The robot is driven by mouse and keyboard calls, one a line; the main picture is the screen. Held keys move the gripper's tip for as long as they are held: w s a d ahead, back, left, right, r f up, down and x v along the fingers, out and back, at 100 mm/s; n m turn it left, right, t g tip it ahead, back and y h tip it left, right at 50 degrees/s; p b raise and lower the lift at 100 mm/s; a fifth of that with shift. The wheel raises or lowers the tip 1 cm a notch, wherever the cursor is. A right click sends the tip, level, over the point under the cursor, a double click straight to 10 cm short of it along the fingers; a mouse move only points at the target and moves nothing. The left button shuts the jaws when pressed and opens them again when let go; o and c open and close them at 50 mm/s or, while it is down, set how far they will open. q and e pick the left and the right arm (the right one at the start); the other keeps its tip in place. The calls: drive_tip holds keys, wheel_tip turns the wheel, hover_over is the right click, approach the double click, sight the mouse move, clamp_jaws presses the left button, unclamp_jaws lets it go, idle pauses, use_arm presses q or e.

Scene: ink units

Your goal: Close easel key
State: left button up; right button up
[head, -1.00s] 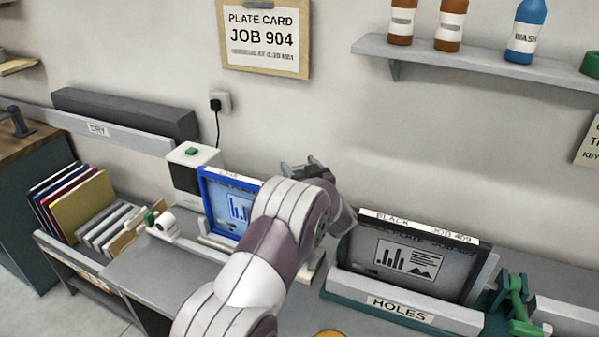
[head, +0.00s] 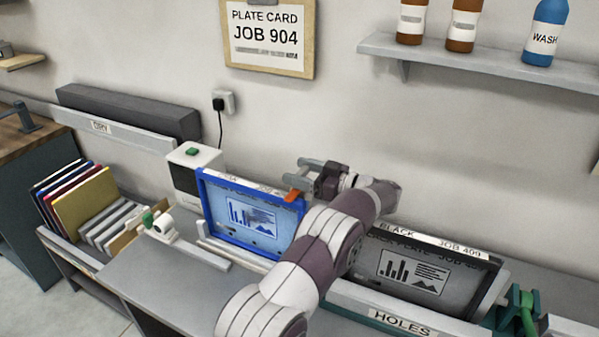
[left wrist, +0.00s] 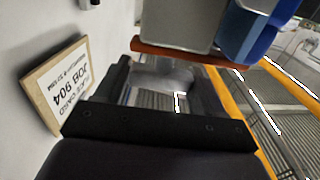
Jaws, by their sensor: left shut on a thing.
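The easel holds a blue-framed screen (head: 252,253) upright at the middle of the bench, by the wall. The easel key, an orange-red bar (head: 291,195), shows at the frame's top right corner. My left gripper (head: 302,171) is at that corner, reaching in from the right, just above and behind the bar. The exact contact is partly hidden. My right gripper is in neither view.
A dark screen labelled BLACK (head: 415,274) stands in the HOLES holder (head: 378,312) right of my arm. A white box with a green button (head: 190,165) stands left of the easel. A bottle shelf (head: 450,58) and plate card (head: 266,38) are on the wall.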

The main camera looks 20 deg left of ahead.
use_arm(q)
drive_tip(key=shift+r+n+g, duration=0.2)
drive_tip(key=shift+n+g, duration=0.1)
drive_tip(key=o, duration=1.4)
drive_tip(key=shift+f, duration=0.1)
drive_tip(key=shift+d+f+b, duration=0.1)
drive_tip(key=shift+d+b, duration=0.2)
drive_tip(key=shift+d, duration=0.05)
drive_tip(key=d, duration=1.2)
drive_tip(key=shift+s, duration=0.15)
